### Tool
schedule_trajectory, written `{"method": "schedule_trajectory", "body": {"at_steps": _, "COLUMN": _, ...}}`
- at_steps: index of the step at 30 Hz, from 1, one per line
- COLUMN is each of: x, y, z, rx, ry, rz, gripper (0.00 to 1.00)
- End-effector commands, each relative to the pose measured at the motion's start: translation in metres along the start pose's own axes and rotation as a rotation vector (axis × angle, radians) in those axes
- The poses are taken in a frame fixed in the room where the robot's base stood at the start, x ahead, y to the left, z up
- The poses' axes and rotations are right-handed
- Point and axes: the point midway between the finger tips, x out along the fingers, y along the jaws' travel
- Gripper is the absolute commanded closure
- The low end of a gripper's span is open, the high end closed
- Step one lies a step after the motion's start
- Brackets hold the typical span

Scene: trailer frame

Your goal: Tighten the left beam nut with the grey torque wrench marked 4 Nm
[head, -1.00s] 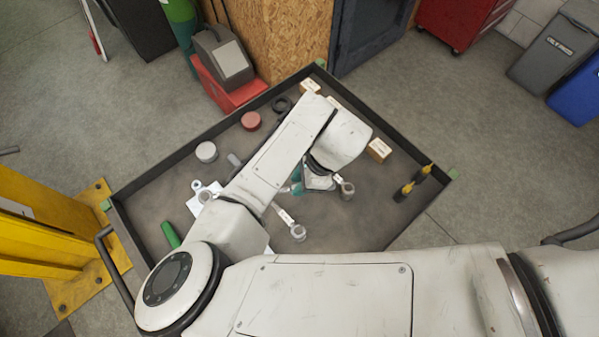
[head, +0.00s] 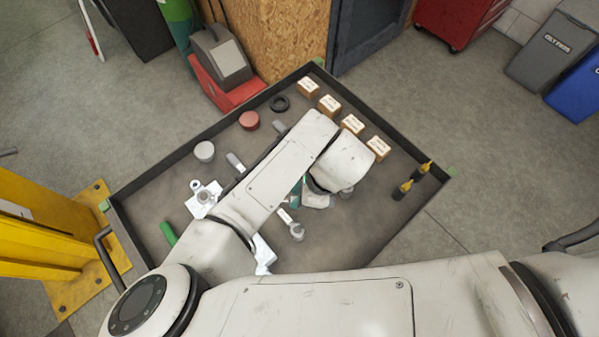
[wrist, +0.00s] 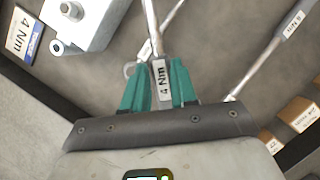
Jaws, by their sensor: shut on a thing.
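My gripper (wrist: 160,72) has teal fingers shut on a grey torque wrench (wrist: 152,24) whose label reads 4 Nm. The wrench shaft runs up out of the wrist view, so its far end is not visible there. A pale metal fitting with a nut (wrist: 70,10) lies up and left of the gripper, apart from it, beside a card marked 4 Nm (wrist: 28,38). I cannot tell whether this is the left beam nut. In the head view my arm hides most of the gripper; some teal (head: 312,200) shows below the wrist.
Another labelled wrench (wrist: 270,62) lies right of the gripper. In the head view several small boxes (head: 352,124) line the tray's far right side. The dark tray rim (head: 190,123) surrounds everything.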

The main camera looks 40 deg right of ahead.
Motion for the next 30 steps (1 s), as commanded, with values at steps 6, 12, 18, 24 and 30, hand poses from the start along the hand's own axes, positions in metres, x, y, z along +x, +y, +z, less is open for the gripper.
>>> {"method": "schedule_trajectory", "body": {"at_steps": 6, "x": 0.001, "y": 0.005, "z": 0.002, "rx": 0.007, "ry": -0.004, "rz": 0.009, "gripper": 1.00}}
{"method": "schedule_trajectory", "body": {"at_steps": 12, "x": 0.001, "y": -0.002, "z": 0.002, "rx": -0.012, "ry": -0.003, "rz": 0.011, "gripper": 1.00}}
{"method": "schedule_trajectory", "body": {"at_steps": 18, "x": 0.001, "y": -0.026, "z": 0.002, "rx": -0.104, "ry": -0.003, "rz": 0.045, "gripper": 1.00}}
{"method": "schedule_trajectory", "body": {"at_steps": 24, "x": 0.001, "y": -0.030, "z": 0.004, "rx": -0.124, "ry": -0.004, "rz": 0.052, "gripper": 1.00}}
{"method": "schedule_trajectory", "body": {"at_steps": 30, "x": 0.001, "y": -0.030, "z": 0.004, "rx": -0.123, "ry": -0.003, "rz": 0.051, "gripper": 0.88}}
